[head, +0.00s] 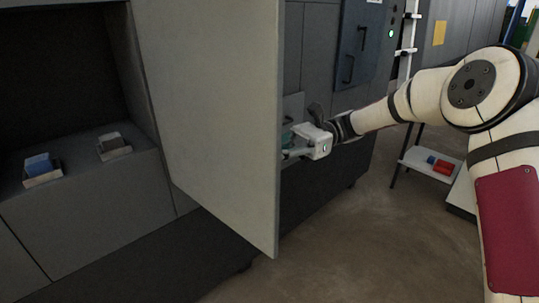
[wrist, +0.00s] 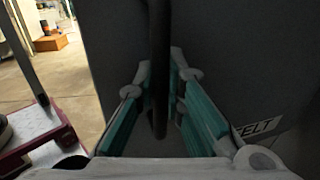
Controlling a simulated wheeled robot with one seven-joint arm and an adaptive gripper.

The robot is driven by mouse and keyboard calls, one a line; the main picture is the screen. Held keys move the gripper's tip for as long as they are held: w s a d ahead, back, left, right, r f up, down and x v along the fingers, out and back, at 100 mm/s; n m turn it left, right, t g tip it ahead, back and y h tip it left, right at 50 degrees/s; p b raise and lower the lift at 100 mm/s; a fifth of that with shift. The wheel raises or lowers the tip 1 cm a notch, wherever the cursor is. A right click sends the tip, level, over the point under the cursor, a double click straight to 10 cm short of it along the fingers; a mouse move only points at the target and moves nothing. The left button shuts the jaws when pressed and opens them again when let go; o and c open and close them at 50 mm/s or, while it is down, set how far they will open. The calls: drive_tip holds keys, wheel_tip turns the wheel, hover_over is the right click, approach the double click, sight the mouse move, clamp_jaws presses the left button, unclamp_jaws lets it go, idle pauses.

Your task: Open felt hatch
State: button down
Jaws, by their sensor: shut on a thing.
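The felt hatch (head: 215,110) is a large grey panel that stands swung out from the machine in the head view. The wrist view shows its grey face (wrist: 235,60) close up, with a white "FELT" label (wrist: 257,126) at the lower right. A dark vertical bar handle (wrist: 159,60) runs down between my fingers. My gripper (head: 290,150) is at the outer edge of the hatch, and its fingertips are partly hidden behind the panel. In the wrist view, my gripper (wrist: 162,95) has its teal finger pads on either side of the handle, shut on it.
Left of the hatch is a dark open compartment (head: 60,70). Two small trays, one with a blue item (head: 40,166) and one with a brown item (head: 112,143), sit on its ledge. A low shelf (head: 430,163) with red and blue items stands at right. Brown floor is clear in front.

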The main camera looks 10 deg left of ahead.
drive_tip(key=c, duration=1.9)
unclamp_jaws()
drive_tip(key=shift+d, duration=0.2)
drive_tip(key=v, duration=1.2)
drive_tip(key=shift+s, duration=0.1)
